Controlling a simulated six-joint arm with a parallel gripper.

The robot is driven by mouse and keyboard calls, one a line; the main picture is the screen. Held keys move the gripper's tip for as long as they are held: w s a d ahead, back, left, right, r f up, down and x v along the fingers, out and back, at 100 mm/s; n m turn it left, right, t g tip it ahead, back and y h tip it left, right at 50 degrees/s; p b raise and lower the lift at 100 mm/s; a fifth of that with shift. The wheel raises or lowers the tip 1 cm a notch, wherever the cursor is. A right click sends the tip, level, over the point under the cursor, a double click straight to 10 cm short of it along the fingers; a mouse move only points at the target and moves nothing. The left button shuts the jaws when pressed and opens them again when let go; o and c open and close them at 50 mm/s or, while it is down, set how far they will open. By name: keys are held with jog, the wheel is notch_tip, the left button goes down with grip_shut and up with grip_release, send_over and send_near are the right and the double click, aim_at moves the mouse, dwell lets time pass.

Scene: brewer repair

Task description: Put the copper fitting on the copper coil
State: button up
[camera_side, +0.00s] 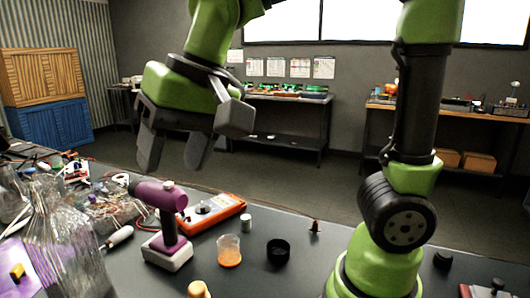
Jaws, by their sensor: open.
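My gripper (174,152) hangs above the back of the table at the upper left, fingers pointing down. Its two fingers are apart with nothing between them. It is well above and to the left of the copper-brown piece and touches nothing.
Below my gripper stand a purple drill (165,212) and an orange meter (212,211). A white cylinder (246,222), a beaker with orange contents (229,252) and a black cap (278,251) stand mid-table. Clear plastic (60,235) is heaped at left. Bare table surrounds the copper-brown piece.

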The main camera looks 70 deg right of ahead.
jog(key=s+d+t, duration=0.3)
jog(key=s+d, duration=0.3)
jog(key=s, duration=0.4)
jog(key=shift+s+d+f, duration=0.2)
jog(key=shift+s+f, duration=0.05)
jog(key=shift+f, duration=0.15)
